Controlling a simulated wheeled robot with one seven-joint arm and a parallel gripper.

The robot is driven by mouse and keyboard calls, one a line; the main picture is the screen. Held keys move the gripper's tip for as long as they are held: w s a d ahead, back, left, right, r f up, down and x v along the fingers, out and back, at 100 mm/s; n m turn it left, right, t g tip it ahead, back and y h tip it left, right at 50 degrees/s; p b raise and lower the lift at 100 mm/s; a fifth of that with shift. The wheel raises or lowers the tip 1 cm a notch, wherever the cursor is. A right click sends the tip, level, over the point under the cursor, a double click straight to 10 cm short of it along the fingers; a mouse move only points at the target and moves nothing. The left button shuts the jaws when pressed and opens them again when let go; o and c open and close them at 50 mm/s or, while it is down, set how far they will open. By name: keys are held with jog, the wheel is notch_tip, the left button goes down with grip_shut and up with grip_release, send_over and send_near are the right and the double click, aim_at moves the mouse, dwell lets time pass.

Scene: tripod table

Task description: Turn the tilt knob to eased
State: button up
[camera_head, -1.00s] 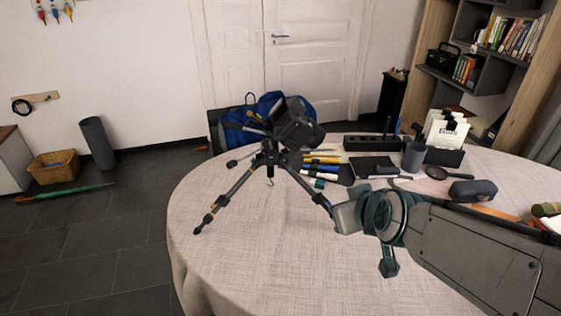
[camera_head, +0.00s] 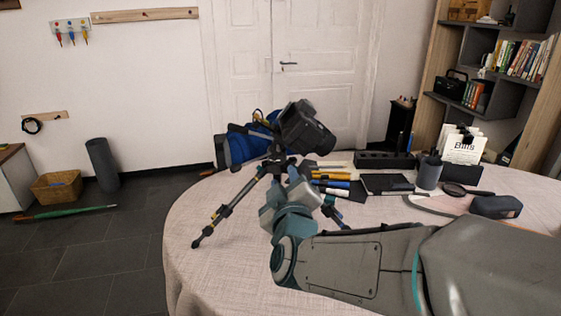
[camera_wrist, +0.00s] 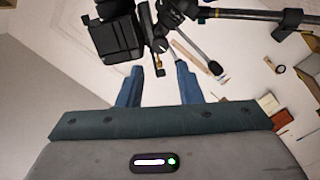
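A black camera (camera_head: 305,127) sits tilted on the head of a dark tripod (camera_head: 225,210) standing on the table. The camera (camera_wrist: 115,38) also shows at the top of the wrist view, left of the tripod head (camera_wrist: 170,15). A small dark knob or lever with a yellow-orange end (camera_wrist: 159,68) hangs below the head; I cannot tell any marking or setting on it. My gripper (camera_wrist: 158,74) is open, its two blue fingers apart on either side of that end, with no clear contact. In the head view my wrist hides the fingers and part of the tripod.
A handle with a black grip (camera_wrist: 215,68) extends right of the fingers. Markers (camera_head: 330,183), a dark cup (camera_head: 429,173) and a speaker-like case (camera_head: 496,207) lie right on the table (camera_head: 200,270). A blue backpack (camera_head: 235,147) is behind. The table's front left is clear.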

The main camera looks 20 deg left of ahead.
aim_at(281, 160)
jog(key=b+x, duration=0.1)
jog(key=x, duration=0.9)
jog(key=shift+w+a, duration=0.1)
jog(key=shift+w, duration=0.2)
jog(key=shift+c, duration=0.2)
grip_shut()
